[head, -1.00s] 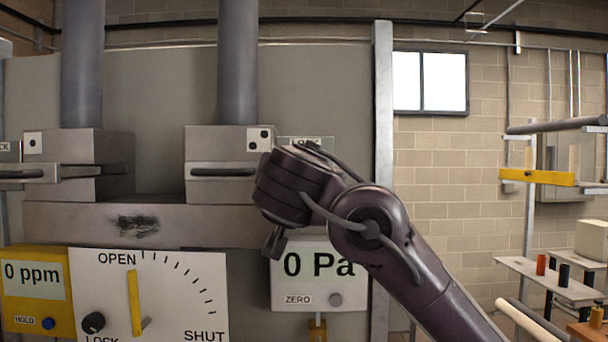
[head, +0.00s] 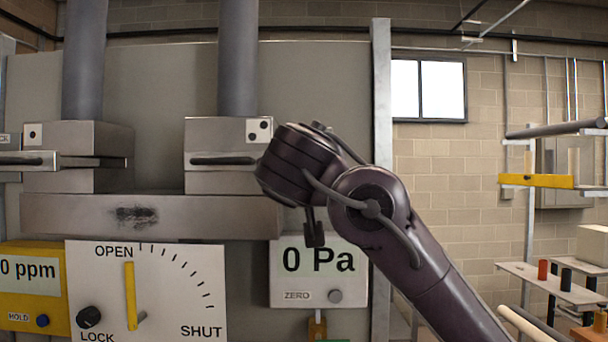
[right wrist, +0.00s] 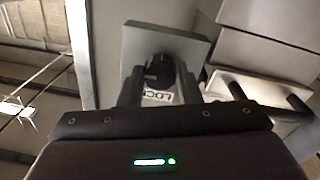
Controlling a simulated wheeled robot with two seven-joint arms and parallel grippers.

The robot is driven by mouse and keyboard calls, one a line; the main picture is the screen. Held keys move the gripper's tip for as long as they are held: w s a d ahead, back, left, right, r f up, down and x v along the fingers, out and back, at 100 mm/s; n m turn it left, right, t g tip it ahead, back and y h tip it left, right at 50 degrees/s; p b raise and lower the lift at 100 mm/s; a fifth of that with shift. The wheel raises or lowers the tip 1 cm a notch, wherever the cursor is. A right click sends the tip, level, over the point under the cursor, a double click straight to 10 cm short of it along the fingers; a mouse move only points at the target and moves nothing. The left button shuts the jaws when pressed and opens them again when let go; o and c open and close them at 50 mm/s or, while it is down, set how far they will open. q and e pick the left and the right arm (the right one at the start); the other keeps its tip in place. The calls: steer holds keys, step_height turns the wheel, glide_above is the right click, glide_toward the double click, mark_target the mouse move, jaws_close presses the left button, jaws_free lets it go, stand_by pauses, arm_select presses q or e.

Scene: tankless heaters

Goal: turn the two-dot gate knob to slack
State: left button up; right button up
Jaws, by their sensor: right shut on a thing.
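The two-dot tag (head: 258,131) is on the right-hand gate box (head: 228,182), which has a dark bar handle (head: 222,161). My right wrist hides the gate knob in the head view. In the right wrist view the black knob (right wrist: 158,68) sits on a grey plate (right wrist: 188,48), with a partly covered LOCK label (right wrist: 160,97) beside it. My right gripper (right wrist: 158,78) is shut on this knob, one finger on each side. The knob's pointer direction cannot be made out. My left gripper is not in view.
A one-dot gate box (head: 75,150) stands to the left. Below are a dial panel (head: 190,290) with a yellow pointer near OPEN, a yellow ppm meter (head: 55,318) and a display (head: 285,278) reading 0 Pa. A metal post (head: 381,120) rises behind my right arm.

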steer(key=shift+d+r+n+y+b, duration=0.1)
steer(key=shift+n+y+b, duration=0.2)
steer(key=shift+n, duration=3.45)
steer(key=shift+d+n+y+b, duration=0.1)
steer(key=shift+n+y+b, duration=0.2)
steer(key=shift+n, duration=3.45)
steer(key=o, duration=1)
steer(key=shift+c, duration=0.2)
steer(key=shift+s, duration=0.1)
